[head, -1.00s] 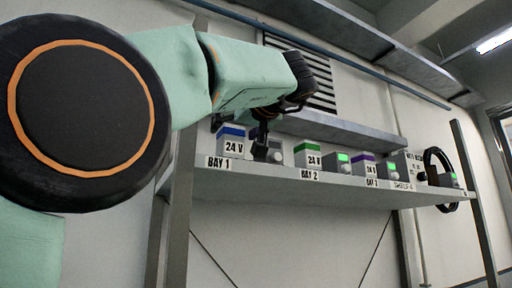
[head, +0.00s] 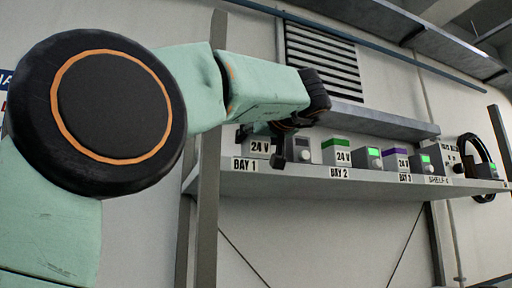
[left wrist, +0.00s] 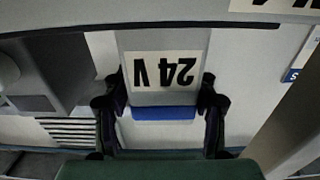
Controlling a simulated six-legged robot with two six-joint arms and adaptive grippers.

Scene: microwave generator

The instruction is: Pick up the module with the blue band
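The module with the blue band (left wrist: 164,113) is pale grey with a "24 V" label and appears upside down in the left wrist view. My left gripper (left wrist: 160,98) is open around it, one dark finger on each side; narrow gaps show beside the band, and firm contact is not visible. In the head view the module (head: 259,146) stands on the shelf above the BAY 1 label, its blue top hidden by my left gripper (head: 262,135). My right gripper is not in view.
An upper ledge (head: 375,120) runs behind. A shelf post (head: 208,200) stands at the left.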

